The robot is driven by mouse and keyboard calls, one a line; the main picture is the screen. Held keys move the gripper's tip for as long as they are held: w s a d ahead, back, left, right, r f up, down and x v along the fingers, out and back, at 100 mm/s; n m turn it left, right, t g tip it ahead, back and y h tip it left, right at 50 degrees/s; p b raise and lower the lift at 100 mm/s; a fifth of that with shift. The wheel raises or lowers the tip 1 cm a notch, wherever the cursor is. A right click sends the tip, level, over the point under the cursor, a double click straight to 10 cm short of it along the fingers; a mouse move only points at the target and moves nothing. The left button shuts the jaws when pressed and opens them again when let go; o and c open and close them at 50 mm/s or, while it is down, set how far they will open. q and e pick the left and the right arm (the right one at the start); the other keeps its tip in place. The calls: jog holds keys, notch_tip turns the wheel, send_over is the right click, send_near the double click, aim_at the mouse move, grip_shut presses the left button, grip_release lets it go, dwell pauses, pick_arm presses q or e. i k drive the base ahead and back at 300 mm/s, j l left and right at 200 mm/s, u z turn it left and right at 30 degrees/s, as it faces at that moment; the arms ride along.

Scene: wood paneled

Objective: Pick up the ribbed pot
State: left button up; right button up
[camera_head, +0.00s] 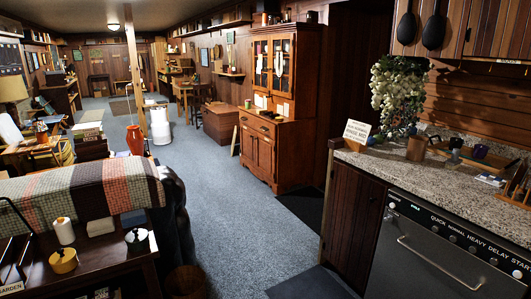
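I cannot make out ribbing clearly on any pot at this size. A brown pot-like container (417,148) stands on the speckled counter (440,183) at the right. An orange-red vase (135,140) stands beyond the sofa, left of centre. A yellow pot-like vessel (63,260) and a pale vessel with a dark top (137,239) are on the dark table at the lower left. Neither of my grippers is in view.
A dishwasher (440,245) is under the counter. A leafy plant (396,92) and a white sign (357,131) are at the counter's far end. A wooden hutch (274,150) stands at centre. A quilt-covered sofa (95,185) is left. Blue carpet (225,215) lies clear between.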

aim_at(248, 102)
jog(key=i+j+z, duration=0.25)
jog(key=i, duration=1.5)
jog(key=i+u, duration=0.2)
jog(key=i, duration=0.4)
jog(key=i+l+u, duration=0.2)
jog(key=i, duration=0.45)
jog(key=i+l+u, duration=0.2)
jog(key=i, duration=0.4)
jog(key=i+j, duration=0.1)
jog(key=i, duration=1.6)
jog(key=i+j+z, duration=0.25)
jog(key=i, duration=0.25)
jog(key=i+j+z, duration=0.25)
jog(key=i, duration=0.3)
jog(key=i+j+z, duration=0.2)
jog(key=i+j, duration=0.25)
